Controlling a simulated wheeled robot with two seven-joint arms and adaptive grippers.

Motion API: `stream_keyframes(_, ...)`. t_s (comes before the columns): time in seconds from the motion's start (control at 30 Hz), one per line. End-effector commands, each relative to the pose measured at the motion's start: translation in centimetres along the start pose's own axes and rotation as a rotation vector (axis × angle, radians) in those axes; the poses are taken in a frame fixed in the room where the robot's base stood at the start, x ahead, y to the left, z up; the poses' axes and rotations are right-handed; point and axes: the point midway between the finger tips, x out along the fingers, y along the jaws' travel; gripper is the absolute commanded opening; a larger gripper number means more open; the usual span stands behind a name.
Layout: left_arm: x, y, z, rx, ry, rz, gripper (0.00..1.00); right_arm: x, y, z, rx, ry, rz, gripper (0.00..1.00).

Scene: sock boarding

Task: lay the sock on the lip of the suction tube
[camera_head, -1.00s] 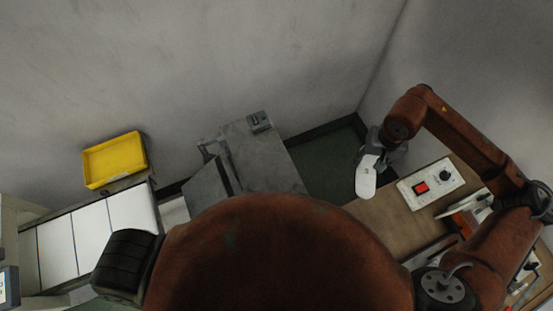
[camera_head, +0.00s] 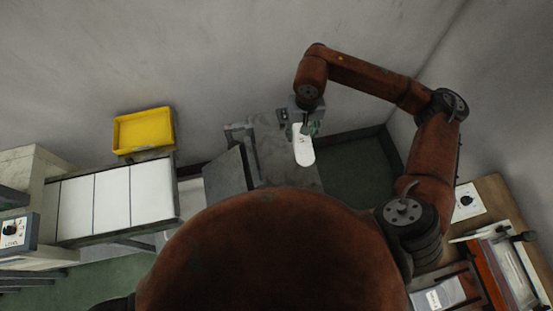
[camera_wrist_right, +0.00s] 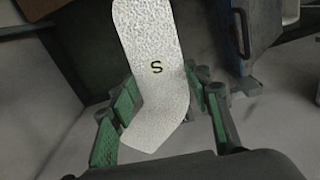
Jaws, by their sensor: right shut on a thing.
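My right gripper (camera_head: 306,129) is shut on the white sock (camera_head: 303,150) and holds it over the grey cabinet top, near the cabinet's right side. In the right wrist view the sock (camera_wrist_right: 152,50) is pale and speckled, with a dark letter S and a bent lower end. The green-padded fingers of the gripper (camera_wrist_right: 160,97) lie on both sides of it. I cannot clearly make out the suction tube; a grey fitting (camera_head: 239,131) stands at the cabinet's back left, left of the sock. My left gripper is not in view.
The grey cabinet (camera_head: 270,140) stands against the back wall. A yellow tray (camera_head: 144,131) sits at the left, behind a bench with white panels (camera_head: 112,200). Dark green floor (camera_head: 355,170) lies between.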

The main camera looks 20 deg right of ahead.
Motion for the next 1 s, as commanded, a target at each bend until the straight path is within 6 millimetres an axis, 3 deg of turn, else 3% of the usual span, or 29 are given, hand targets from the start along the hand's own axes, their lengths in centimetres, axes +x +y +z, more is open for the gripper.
stream_keyframes(0.37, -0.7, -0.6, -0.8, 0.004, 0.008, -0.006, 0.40, 2.3, -0.2, -0.4, 0.859, -0.004, -0.002, 0.29)
stream_keyframes(1.0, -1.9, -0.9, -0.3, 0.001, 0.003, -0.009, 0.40, 6.5, -0.5, -0.7, 2.441, -0.006, 0.000, 0.29)
